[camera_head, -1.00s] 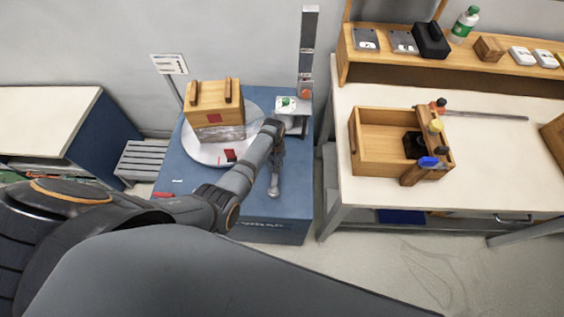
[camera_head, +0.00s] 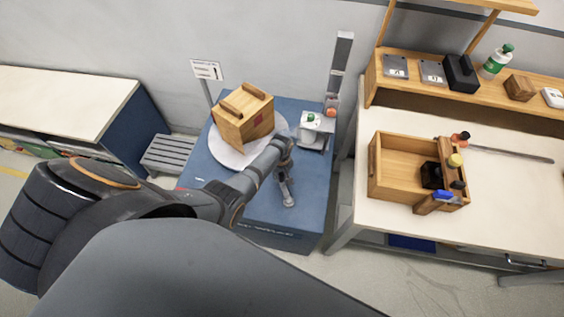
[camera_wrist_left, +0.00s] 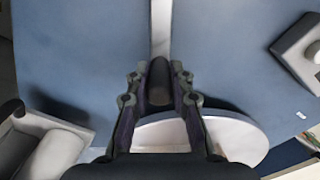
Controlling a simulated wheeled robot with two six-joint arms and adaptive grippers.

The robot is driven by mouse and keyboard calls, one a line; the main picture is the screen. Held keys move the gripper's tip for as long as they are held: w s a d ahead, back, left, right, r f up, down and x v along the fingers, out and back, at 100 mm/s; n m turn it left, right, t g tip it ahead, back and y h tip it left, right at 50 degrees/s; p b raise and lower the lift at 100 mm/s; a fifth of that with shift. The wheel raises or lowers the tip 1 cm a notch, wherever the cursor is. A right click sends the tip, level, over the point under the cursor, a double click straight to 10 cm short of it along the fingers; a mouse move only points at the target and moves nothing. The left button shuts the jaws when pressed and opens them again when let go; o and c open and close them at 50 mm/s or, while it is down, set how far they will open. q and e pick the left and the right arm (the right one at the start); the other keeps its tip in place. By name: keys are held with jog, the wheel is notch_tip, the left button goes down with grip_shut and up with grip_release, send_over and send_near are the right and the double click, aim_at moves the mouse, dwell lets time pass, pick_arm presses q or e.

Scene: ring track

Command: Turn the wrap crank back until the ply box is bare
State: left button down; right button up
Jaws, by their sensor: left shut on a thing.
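The ply box (camera_head: 230,128) sits turned at an angle on the pale round turntable (camera_head: 224,153) of the blue wrapping machine (camera_head: 270,222). Its visible faces show plain wood and a red patch, with no clear film; its far sides are hidden. The wrap crank (camera_head: 287,188) is a grey arm in front of the turntable. My left gripper (camera_head: 283,150) is shut on its dark knob (camera_wrist_left: 158,82), which shows between the fingers in the left wrist view. The turntable edge also shows there (camera_wrist_left: 245,135). My right gripper is not in view.
A mast (camera_head: 338,75) with a small carriage (camera_head: 312,128) stands right of the turntable. A bench (camera_head: 400,225) with an open wooden crate (camera_head: 375,185) is to the right. A grey slatted stand (camera_head: 168,155) and a sign (camera_head: 206,70) are to the left.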

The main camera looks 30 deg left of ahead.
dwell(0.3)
pick_arm(q)
jog(key=c, duration=1.2)
grip_release()
jog(key=shift+o, duration=0.2)
jog(key=shift+s, duration=0.1)
notch_tip(320, 180, up, 12)
